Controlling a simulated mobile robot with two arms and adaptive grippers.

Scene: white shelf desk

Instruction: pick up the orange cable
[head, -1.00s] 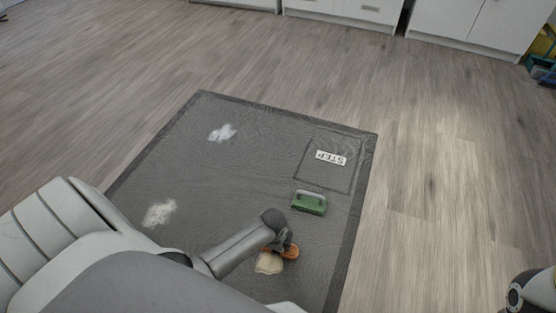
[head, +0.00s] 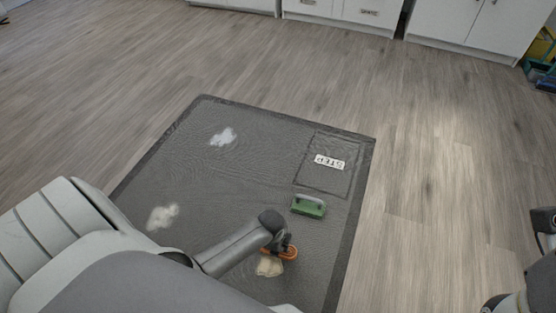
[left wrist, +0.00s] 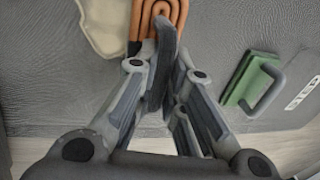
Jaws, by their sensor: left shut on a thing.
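The orange cable (head: 289,253) is a coiled bundle low on the grey mat (head: 215,180). Its loops (left wrist: 158,14) show at the top of the left wrist view. My left gripper (head: 285,246) is at the cable, with its fingers (left wrist: 161,55) closed together at the near end of the loops. It is shut on the orange cable, and the fingers hide the gripped part. I cannot tell whether the cable is clear of the mat. My right gripper is not in view; only part of my right arm shows at the right edge.
A beige cloth-like piece (head: 269,267) lies beside the cable. A green-based brush with a grey handle (head: 309,206) lies near a STEP label (head: 329,162).

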